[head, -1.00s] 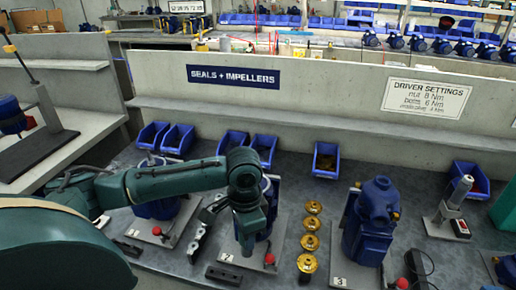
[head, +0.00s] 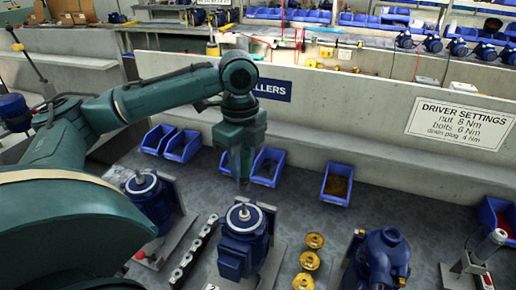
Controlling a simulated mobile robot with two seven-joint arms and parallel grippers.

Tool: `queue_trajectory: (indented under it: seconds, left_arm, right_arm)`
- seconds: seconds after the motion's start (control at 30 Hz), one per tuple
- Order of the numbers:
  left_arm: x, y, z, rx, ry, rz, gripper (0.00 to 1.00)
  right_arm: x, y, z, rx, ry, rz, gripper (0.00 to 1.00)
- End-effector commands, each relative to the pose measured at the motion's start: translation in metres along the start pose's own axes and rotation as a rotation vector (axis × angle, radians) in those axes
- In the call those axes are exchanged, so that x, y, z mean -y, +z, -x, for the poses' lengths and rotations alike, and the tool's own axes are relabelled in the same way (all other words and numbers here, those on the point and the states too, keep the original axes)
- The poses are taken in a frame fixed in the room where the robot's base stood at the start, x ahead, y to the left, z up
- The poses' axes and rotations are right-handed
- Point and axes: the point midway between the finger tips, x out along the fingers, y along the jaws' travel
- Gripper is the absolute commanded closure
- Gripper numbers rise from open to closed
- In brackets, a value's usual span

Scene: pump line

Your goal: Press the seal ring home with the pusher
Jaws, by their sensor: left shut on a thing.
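My left gripper (head: 241,172) hangs fingers down above the middle pump (head: 242,248), just over its shaft. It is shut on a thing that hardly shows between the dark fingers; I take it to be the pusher. The middle pump is a blue body standing upright, with a pale round face and a grey shaft (head: 243,213) on top. There is a small gap between the gripper and the shaft. I cannot tell a seal ring apart on the shaft at this size. My right gripper is not in view.
Another blue pump (head: 151,203) stands to the left, and a capped one (head: 381,262) to the right. A dark rack (head: 196,250) lies between the left two. Brass parts (head: 309,260) line up right of the middle pump. Blue bins (head: 337,184) stand along the back wall.

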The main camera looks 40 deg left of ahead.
Motion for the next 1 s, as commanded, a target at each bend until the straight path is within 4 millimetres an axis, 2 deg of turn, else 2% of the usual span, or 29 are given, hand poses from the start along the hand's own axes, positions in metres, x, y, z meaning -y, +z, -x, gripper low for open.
queue_trajectory:
  seconds: [0.3, 0.7, 1.0]
  left_arm:
    - [-0.001, 0.000, -0.020, 0.001, 0.002, 0.001, 0.98]
    - [-0.001, 0.000, -0.064, 0.000, 0.003, 0.001, 0.98]
    - [0.000, 0.000, -0.080, 0.000, 0.000, 0.001, 0.98]
  right_arm:
    - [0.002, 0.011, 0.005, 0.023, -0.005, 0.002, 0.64]
    - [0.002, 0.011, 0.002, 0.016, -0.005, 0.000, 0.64]
    - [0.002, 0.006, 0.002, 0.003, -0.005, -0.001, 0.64]
